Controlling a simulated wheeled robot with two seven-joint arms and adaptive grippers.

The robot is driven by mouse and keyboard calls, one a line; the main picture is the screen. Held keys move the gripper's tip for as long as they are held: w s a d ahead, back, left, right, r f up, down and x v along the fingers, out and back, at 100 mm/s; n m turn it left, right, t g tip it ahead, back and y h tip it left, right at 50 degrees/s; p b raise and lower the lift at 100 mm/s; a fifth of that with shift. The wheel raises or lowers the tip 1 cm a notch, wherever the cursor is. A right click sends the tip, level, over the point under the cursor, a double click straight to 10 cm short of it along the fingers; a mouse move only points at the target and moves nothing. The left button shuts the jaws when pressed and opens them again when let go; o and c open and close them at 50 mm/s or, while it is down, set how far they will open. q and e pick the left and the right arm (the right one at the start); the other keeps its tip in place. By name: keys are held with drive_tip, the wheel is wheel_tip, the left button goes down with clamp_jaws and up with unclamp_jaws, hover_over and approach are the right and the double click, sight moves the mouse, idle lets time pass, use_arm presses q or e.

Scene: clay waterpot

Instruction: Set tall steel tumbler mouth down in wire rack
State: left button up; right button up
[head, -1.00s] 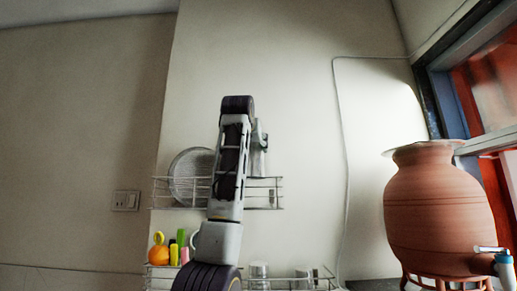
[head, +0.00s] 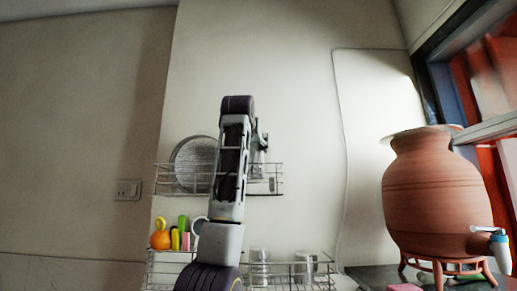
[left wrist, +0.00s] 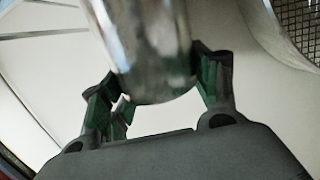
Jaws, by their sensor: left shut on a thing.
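My left gripper (head: 263,140) is just above the upper tier of the wire rack (head: 275,180), partly behind my own arm. In the left wrist view, my left gripper (left wrist: 160,82) is shut on the tall steel tumbler (left wrist: 150,40), with a dark green finger on each side near its rounded end. The tumbler's other end runs out of that picture, so I cannot see its mouth. In the head view the tumbler is mostly hidden by my arm and too small to make out clearly. My right gripper is not in view.
A round steel plate (head: 195,160) stands in the upper tier at left. A clay pot (head: 435,195) stands at right on a stand.

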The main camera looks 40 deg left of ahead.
sight(254, 157)
use_arm(q)
drive_tip(key=shift+f+b, duration=1)
drive_tip(key=shift+f, duration=0.35)
drive_tip(key=shift+f+b, duration=0.7)
drive_tip(key=shift+f, duration=0.2)
drive_tip(key=o, duration=1.1)
drive_tip(key=shift+o, duration=0.2)
